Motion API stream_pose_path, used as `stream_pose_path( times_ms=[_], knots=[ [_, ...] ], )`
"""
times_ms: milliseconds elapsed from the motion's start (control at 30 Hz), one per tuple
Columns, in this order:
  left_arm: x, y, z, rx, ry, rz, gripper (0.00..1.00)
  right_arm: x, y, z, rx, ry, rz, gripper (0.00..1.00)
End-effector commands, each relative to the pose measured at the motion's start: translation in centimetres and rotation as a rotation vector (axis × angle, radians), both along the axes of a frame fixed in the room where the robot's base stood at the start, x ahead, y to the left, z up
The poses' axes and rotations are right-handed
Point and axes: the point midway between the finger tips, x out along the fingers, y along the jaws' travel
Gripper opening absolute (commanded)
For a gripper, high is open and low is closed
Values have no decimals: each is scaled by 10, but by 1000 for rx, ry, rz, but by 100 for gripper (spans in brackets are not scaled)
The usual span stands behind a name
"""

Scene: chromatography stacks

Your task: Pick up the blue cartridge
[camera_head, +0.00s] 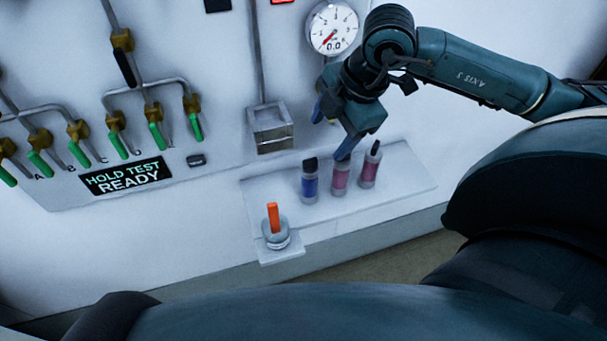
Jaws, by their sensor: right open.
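The blue cartridge (310,183) stands upright on a white shelf, with a dark cap on top. It is the leftmost of a row of three cartridges. My right gripper (330,138) comes in from the upper right, with its fingers pointing down above the row. It is open and holds nothing. One finger is above and left of the blue cartridge's cap, the other in front of or close to the top of the middle cartridge. I cannot tell whether that finger touches it. My left gripper is not in view.
Two pink cartridges (370,168) (340,178) stand right of the blue one. A clear box (270,128) hangs above; a gauge (332,28) and green-handled valves (157,135) are on the wall. A sign (125,179) reads "HOLD TEST READY".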

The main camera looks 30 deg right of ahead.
Motion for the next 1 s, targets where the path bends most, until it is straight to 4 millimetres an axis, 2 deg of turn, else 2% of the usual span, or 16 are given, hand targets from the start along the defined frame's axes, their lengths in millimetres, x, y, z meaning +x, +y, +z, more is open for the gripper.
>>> stream_pose_path(
  times_ms=[67,400,633,833,1000],
  knots=[
    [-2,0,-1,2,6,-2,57,3,-4,-6,-19,0,-24,63],
    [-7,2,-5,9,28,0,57,20,4,-62,-15,1,-24,63],
    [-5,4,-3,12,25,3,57,26,7,-79,-14,1,-22,63],
    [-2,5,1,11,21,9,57,35,11,-107,-14,2,-23,63],
    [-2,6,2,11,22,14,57,39,12,-121,-16,-1,-21,63]
  ],
)
